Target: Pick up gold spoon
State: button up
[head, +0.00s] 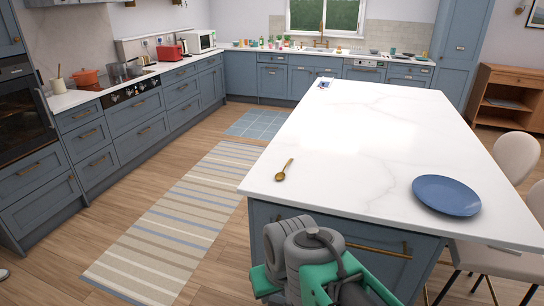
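A gold spoon (284,170) lies on the white marble top of the kitchen island (350,150), near its left edge. Its bowl is toward the front and its handle points to the back right. Part of my grey and green arm shows at the bottom of the head view, in front of the island and below the spoon. My gripper's fingers cannot be made out in this view. Nothing touches the spoon.
A blue plate (446,195) sits on the island to the right of the spoon. Pale chairs (514,158) stand along the island's right side. A striped rug (175,220) lies on the wooden floor to the left. The counter top around the spoon is clear.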

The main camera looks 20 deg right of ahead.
aim_at(280, 176)
jog(key=u, duration=0.9)
jog(key=i, duration=2.7)
jog(key=z, duration=2.2)
